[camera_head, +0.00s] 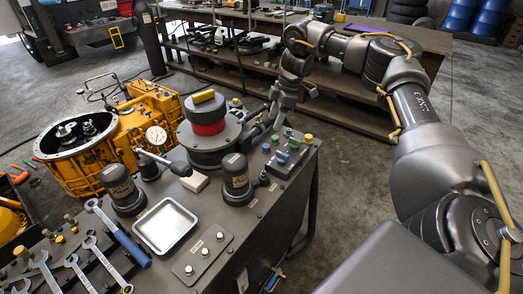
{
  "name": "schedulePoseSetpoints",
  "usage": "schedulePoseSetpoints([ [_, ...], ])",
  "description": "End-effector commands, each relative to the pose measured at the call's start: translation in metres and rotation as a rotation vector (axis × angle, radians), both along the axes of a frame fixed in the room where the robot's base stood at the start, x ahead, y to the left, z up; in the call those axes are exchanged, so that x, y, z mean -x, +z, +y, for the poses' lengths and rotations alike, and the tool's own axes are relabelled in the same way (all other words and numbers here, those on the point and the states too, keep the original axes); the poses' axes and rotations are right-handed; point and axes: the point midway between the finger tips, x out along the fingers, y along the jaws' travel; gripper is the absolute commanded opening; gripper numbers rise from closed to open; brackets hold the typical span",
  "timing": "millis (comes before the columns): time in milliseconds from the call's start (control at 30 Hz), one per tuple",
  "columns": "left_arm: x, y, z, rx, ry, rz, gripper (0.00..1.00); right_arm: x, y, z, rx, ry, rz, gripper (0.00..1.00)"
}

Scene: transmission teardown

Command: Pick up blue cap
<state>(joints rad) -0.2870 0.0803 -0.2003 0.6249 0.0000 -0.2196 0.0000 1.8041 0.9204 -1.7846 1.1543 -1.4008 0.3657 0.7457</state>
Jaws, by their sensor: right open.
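My right gripper (280,112) hangs from the arm that reaches in from the right. It is open and appears behind the block in the picture, apart from the blue caps. Its fingers are small and dark, and nothing shows between them. My left gripper is out of view.
The dark bench (262,222) also holds a metal tray (166,225), wrenches, black cylinders and a round fixture with a red band (207,127). A yellow transmission housing (150,105) stands at the left. A shelf bench (345,105) stands behind my right arm.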

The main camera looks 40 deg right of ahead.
Motion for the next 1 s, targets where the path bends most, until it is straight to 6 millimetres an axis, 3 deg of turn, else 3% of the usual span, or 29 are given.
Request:
schedulePoseSetpoints([
  [167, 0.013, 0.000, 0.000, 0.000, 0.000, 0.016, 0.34, 0.006, -0.004, -0.006, 0.000, -0.012, 0.001, 0.54],
  [400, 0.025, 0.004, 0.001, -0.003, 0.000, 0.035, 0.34, 0.005, -0.038, -0.001, 0.001, -0.018, 0.002, 0.54],
  [767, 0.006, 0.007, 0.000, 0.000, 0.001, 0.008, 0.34, 0.000, -0.057, 0.006, 0.001, -0.016, 0.001, 0.54],
  [1000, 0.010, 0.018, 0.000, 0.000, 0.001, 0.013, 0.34, -0.003, -0.089, 0.016, 0.001, -0.014, 0.003, 0.54],
])
